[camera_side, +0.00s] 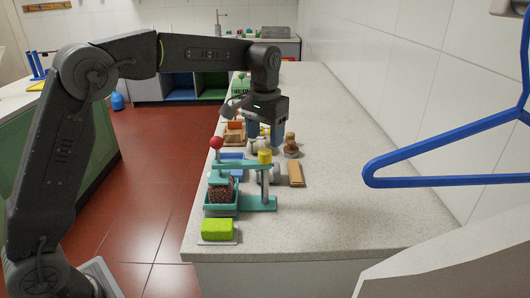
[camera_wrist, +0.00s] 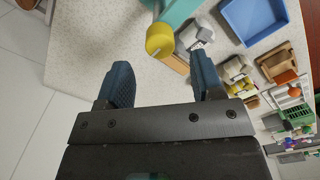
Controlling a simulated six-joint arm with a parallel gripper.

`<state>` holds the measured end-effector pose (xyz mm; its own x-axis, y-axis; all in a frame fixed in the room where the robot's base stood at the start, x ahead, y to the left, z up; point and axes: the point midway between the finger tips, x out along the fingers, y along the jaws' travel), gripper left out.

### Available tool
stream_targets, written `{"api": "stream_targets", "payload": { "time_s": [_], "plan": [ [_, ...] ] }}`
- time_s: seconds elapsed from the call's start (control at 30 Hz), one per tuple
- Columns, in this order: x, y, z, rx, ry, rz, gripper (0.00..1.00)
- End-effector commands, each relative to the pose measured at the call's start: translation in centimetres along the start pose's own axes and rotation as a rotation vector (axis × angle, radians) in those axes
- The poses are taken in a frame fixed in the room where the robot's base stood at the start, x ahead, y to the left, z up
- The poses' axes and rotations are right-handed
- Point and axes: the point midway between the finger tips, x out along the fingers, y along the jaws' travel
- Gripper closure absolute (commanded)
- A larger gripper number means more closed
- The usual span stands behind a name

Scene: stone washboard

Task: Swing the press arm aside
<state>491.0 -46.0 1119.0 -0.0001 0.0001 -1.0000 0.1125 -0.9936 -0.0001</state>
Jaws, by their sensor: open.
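The teal press (camera_side: 262,203) stands near the front end of the counter. Its teal press arm (camera_side: 240,165) runs left from a grey post with a yellow cap (camera_side: 265,156) and ends by a red ball knob (camera_side: 216,143). In the wrist view the yellow cap (camera_wrist: 160,40) and part of the teal arm (camera_wrist: 179,14) show just beyond the fingertips; the knob is out of that view. My gripper (camera_side: 265,142) is open and empty, behind and above the post. Its blue fingers (camera_wrist: 160,62) point down, apart from the press.
A green sponge (camera_side: 217,229) lies in front of the press. A blue tray (camera_side: 232,160), a wooden block (camera_side: 296,174) and a brown knobbed piece (camera_side: 291,145) stand close by. A blue hanger (camera_side: 440,180) shows in the right foreground. The counter's right side is clear.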

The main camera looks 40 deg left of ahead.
Motion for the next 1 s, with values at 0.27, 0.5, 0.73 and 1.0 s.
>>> {"api": "stream_targets", "payload": {
  "time_s": [0.27, 0.5, 0.73, 1.0],
  "plan": [
    [4.2, 0.0, 0.0, -0.001, -0.001, 0.000, 0.39],
    [5.2, 0.0, 0.0, -0.001, 0.001, 0.000, 0.39],
    [5.2, 0.0, 0.0, -0.001, 0.002, 0.000, 0.42],
    [5.2, 0.0, 0.0, 0.000, 0.002, 0.000, 0.68]
  ]
}}
